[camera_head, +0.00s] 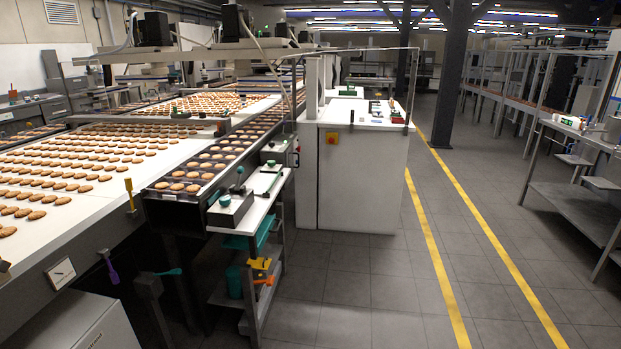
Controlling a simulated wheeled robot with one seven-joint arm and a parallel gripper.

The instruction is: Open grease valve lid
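I cannot pick out a grease valve or its lid with certainty in the head view. A small grey box (231,208) with dark ball-topped knobs sits on a white side table (262,196) beside the conveyor's end. A second flat grey-green unit with a dark handle lies behind it on the same table. My gripper is not in view.
Wide white conveyors (60,230) carry rows of biscuits at left. The side table's lower shelves hold green and orange items. Open grey floor (360,290) with yellow lines runs at right, with a dark pillar (452,80) and metal benches (575,205) beyond.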

